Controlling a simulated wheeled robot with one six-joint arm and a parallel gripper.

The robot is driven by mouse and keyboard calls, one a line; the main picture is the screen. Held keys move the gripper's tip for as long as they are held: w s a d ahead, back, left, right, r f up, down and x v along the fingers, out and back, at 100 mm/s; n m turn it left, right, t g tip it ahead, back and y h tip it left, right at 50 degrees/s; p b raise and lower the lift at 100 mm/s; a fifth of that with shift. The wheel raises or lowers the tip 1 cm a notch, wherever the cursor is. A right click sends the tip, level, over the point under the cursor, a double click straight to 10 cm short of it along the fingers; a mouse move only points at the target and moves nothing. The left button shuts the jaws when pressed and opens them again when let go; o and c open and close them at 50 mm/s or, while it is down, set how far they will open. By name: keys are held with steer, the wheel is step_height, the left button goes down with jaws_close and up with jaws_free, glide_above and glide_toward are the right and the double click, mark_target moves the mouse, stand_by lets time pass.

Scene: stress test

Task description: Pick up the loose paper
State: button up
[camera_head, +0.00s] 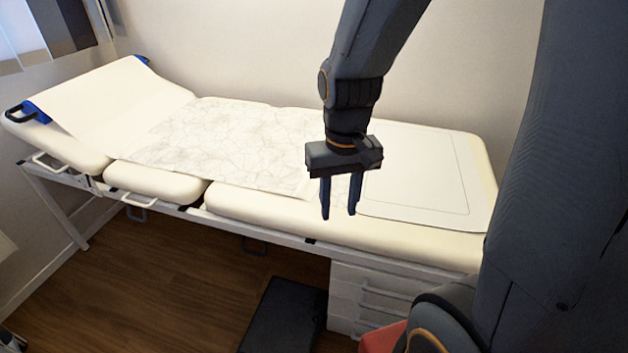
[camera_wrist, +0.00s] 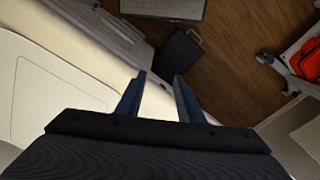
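A crinkled, patterned sheet of loose paper (camera_head: 235,140) lies across the middle of the padded examination table (camera_head: 260,212). Its right end passes behind my gripper (camera_head: 339,205). My gripper points down near the table's front edge, close to that end of the paper. In the wrist view my gripper (camera_wrist: 160,90) has its two fingers apart with nothing between them. The cream table edge and the floor show beyond the fingers there. I cannot tell whether a finger touches the paper.
A smooth white sheet (camera_head: 420,170) with an outlined rectangle lies right of the paper. Plain paper (camera_head: 105,95) covers the raised headrest. A wall stands behind the table. White drawers (camera_head: 370,295) and a black box (camera_head: 285,315) are below. A red item (camera_wrist: 305,60) shows in the wrist view.

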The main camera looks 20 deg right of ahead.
steer(key=w+f+m, duration=0.2)
steer(key=w+m, duration=0.1)
steer(key=w, duration=1.1)
steer(key=m+p, duration=0.2)
steer(key=m, duration=0.1)
glide_toward(304, 183)
steer(key=shift+s+d, duration=0.15)
steer(key=shift+s, duration=0.2)
steer(key=shift+w+f, duration=0.2)
steer(key=shift+f, duration=0.1)
steer(key=shift+w+f+p, duration=0.15)
steer(key=shift+f+p, duration=0.35)
steer(key=shift+f, duration=1.35)
steer(key=shift+w+f+p, duration=0.2)
steer(key=shift+f+p, duration=0.25)
steer(key=shift+f, duration=1.45)
jaws_close()
